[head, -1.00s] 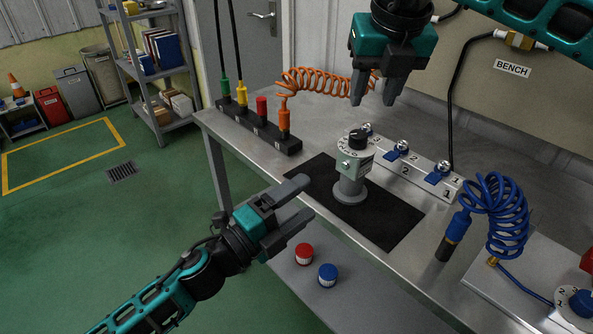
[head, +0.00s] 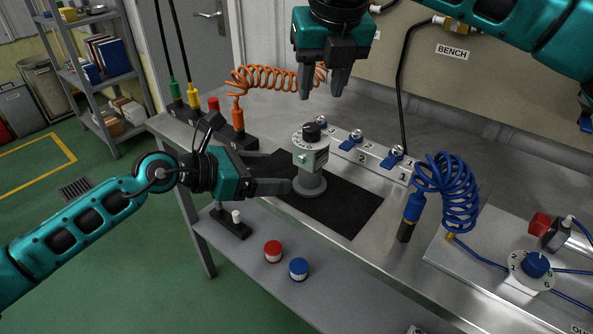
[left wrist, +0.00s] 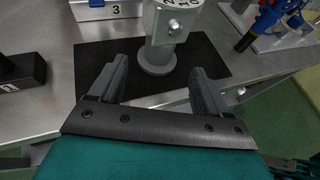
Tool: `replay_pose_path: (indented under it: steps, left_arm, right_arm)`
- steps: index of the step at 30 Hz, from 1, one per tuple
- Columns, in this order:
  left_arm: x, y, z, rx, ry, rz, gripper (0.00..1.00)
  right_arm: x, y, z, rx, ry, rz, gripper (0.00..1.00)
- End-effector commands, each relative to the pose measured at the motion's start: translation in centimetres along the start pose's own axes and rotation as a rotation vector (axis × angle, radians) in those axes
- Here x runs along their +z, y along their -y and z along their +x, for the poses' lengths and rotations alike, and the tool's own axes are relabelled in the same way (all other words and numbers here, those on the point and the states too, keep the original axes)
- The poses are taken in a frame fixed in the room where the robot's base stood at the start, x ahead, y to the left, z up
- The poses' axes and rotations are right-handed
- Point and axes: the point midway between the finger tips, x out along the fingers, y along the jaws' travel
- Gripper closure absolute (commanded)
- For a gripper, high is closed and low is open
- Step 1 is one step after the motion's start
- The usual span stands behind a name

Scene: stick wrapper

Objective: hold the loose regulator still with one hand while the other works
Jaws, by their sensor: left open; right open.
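The loose regulator (head: 310,162), a grey-white body with a black knob and a numbered dial on a round foot, stands upright on a black mat (head: 345,208). My left gripper (head: 283,172) is open at the regulator's left side, its fingers pointing toward it. In the left wrist view the regulator's post (left wrist: 160,50) stands just beyond and between the open fingertips (left wrist: 162,75); contact is not visible. My right gripper (head: 323,92) is open and empty, pointing down above and behind the regulator.
A numbered valve strip (head: 375,163) lies behind the mat. A blue coiled hose (head: 445,190) stands at right, near a plate with a dial (head: 530,268). An orange coiled hose (head: 270,78) and a black connector block (head: 240,145) are at left. Red (head: 273,251) and blue (head: 298,268) caps lie on the lower shelf.

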Motion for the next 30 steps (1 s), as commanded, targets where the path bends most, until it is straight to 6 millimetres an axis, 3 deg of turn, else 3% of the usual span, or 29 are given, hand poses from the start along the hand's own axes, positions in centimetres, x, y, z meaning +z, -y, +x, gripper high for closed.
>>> replay_pose_path:
  steps: [9, 15, 30]
  left_arm:
    - [0.2, 0.1, 6.4, -0.002, 0.004, -0.004, 0.23]
    - [0.1, 0.0, 9.0, -0.001, 0.004, -0.005, 0.23]
    - [0.1, 0.0, 10.1, 0.000, 0.003, -0.003, 0.26]
  right_arm:
    - [0.0, 0.0, 0.0, 0.000, 0.000, 0.000, 0.57]
    - [0.0, 0.0, 0.0, 0.000, 0.000, 0.000, 0.57]
    - [0.0, 0.0, 0.0, 0.000, 0.000, 0.000, 0.57]
